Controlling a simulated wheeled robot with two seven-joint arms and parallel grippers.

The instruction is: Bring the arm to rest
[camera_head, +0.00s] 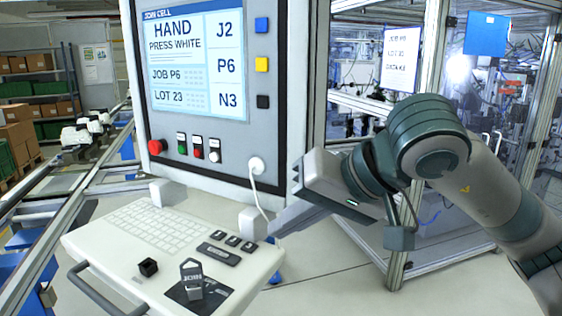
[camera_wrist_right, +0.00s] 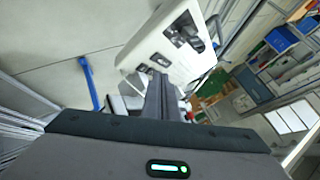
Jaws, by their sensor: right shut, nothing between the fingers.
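My right gripper (camera_head: 275,230) reaches in from the right side of the head view. Its fingers are shut with nothing between them, and their tips are near the right edge of the white keyboard shelf (camera_head: 120,245). The shut fingers also show in the right wrist view (camera_wrist_right: 158,85), pointing toward the shelf (camera_wrist_right: 150,45). I cannot tell from these frames whether the tips touch the shelf. My right arm (camera_head: 480,185) is bent, with its links to the right. My left gripper is not in view.
A control panel (camera_head: 225,150) with a screen, coloured squares and small buttons stands above the shelf. A white cable hangs from it beside my gripper. A grey tag marked JOB (camera_head: 192,280) and a black cube (camera_head: 148,267) are on the shelf. A framed glass enclosure stands behind my arm.

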